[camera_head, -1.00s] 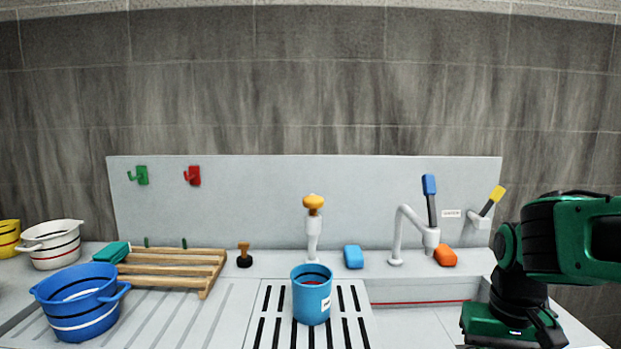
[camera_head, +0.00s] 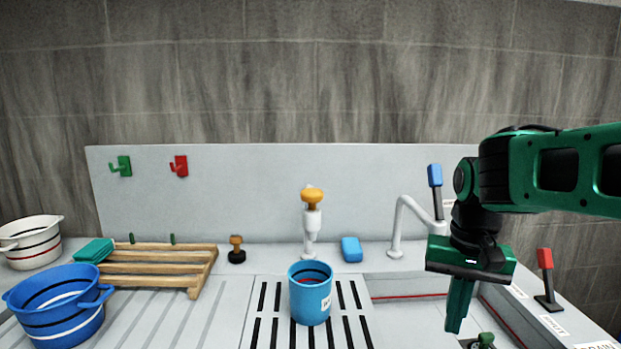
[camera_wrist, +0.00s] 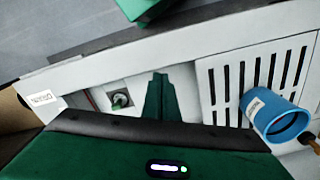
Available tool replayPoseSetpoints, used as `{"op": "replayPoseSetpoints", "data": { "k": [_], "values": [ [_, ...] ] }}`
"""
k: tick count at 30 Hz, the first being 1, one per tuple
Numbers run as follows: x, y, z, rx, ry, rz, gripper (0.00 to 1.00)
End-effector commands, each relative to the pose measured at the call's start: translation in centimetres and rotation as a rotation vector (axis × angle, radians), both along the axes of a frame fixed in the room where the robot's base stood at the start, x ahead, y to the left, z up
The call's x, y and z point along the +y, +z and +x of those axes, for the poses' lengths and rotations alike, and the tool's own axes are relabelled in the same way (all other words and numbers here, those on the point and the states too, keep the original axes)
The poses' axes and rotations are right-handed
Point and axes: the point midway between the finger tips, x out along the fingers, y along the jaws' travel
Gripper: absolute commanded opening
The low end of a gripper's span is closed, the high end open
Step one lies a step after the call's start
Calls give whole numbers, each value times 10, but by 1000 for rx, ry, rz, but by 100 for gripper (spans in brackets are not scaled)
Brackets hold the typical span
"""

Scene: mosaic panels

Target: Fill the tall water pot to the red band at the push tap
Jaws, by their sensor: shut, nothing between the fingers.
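The tall water pot (camera_head: 311,303) is a light blue cylinder with a white label, standing upright on the slotted grate. A dark band and some red show inside its rim; I cannot make out a water level. The pot also shows in the wrist view (camera_wrist: 262,112). The push tap (camera_head: 312,222), white with an orange knob, stands behind the pot; its spout appears roughly in line with the pot. My gripper (camera_head: 456,318) points down over the sink, right of the pot and apart from it. Its fingers are together and empty, as in the wrist view (camera_wrist: 160,90).
A curved faucet (camera_head: 402,222) with a blue lever stands at the sink. A green knob (camera_head: 484,340) is close to my fingers. A red lever (camera_head: 546,275) stands at right. A blue sponge (camera_head: 351,249), wooden rack (camera_head: 160,268), and blue basin (camera_head: 58,305) lie left of the sink.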

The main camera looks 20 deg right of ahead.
Motion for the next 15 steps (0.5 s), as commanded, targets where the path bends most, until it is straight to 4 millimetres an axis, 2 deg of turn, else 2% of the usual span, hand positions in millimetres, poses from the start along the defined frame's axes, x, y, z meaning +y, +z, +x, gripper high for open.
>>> {"op": "replayPoseSetpoints", "data": {
  "k": [1,6,9,15],
  "values": [
    [1,23,24,-12,-57,-8,0],
    [25,103,99,-43,-297,-11,0],
    [47,149,136,-61,-435,-5,0],
    [99,233,194,-88,-705,25,0]
  ]
}}
